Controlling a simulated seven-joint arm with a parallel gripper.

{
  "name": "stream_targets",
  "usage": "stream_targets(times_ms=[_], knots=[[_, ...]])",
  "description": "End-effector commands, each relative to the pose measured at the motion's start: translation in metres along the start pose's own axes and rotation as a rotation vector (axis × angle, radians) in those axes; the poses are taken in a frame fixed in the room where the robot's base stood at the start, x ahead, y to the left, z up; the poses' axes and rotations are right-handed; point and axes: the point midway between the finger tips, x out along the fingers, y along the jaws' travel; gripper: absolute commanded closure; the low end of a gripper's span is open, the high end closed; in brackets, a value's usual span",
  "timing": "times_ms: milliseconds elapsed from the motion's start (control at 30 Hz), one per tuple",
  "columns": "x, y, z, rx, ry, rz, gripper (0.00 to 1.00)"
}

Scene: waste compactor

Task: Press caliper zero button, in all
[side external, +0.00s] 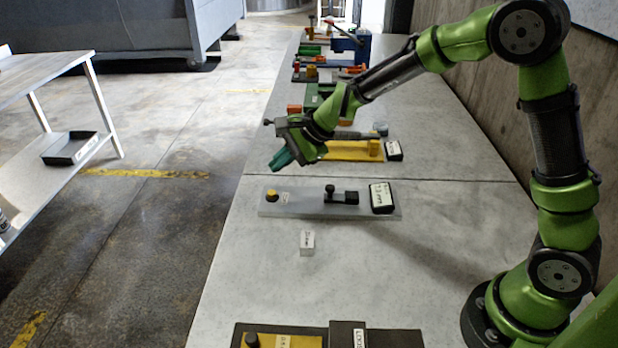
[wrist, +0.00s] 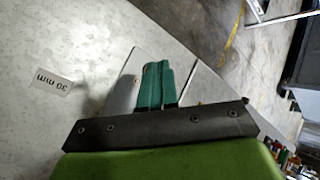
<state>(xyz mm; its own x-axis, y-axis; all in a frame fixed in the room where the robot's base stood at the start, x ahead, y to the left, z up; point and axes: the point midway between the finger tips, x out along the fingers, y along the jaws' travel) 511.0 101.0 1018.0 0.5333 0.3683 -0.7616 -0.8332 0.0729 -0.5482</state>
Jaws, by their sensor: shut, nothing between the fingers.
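A grey plate (side external: 313,209) lies across the table in the side view. At its left end is a round yellow button (side external: 272,195) on a dark base, with a small white label beside it. A black caliper-like slide (side external: 341,196) with an upright knob sits mid-plate, and a black box with a white written face (side external: 382,198) stands at the right end. My gripper (side external: 281,160) is in the air above the plate's left end, tilted down and left. Its teal fingers (wrist: 156,70) are together and empty in the wrist view. The button is not distinguishable there.
A small white block (side external: 307,243) stands in front of the plate; its "30 mm" face shows in the wrist view (wrist: 52,83). A yellow plate (side external: 352,151) and other stations lie behind. Another station (side external: 290,336) is at the near edge. Bare tabletop surrounds the block.

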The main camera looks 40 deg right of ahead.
Motion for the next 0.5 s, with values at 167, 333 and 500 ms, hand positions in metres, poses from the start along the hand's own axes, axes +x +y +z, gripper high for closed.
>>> stream_targets(times_ms=[167, 333, 500], knots=[[0.011, -0.039, -0.008, 0.257, 0.012, -0.118, 1.0], [0.01, -0.043, -0.01, 0.328, 0.017, -0.137, 1.0], [0.01, -0.042, -0.009, 0.329, 0.016, -0.136, 1.0]])
